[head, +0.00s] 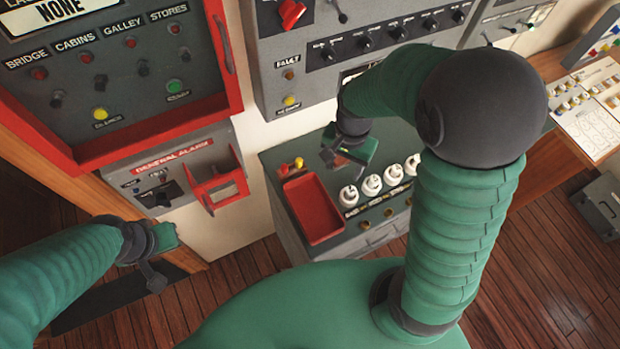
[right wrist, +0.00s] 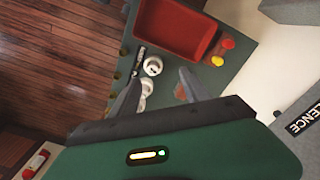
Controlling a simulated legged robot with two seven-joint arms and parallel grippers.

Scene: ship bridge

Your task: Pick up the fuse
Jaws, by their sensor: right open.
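Several white round ceramic fuses stand in a row on the grey-green cabinet top, the nearest one (head: 348,196) beside the red tray. In the right wrist view white fuses (right wrist: 153,66) show between and beyond my fingers. I cannot tell which one the task means. My right gripper (head: 338,158) is open and empty above the cabinet top, behind the row and right of the tray; it also shows in the right wrist view (right wrist: 155,88). A small reddish-brown patch (right wrist: 181,92) shows by one finger, partly hidden. My left gripper (head: 155,268) hangs at the left, away from the fuses; its jaws are unclear.
The red tray (head: 313,208) on the cabinet looks empty. Red and yellow knobs (head: 298,163) stand behind it. A red-framed alarm panel (head: 130,70) and an open red general-alarm cover (head: 216,186) are at left. A grey switch panel (head: 370,45) is above the cabinet.

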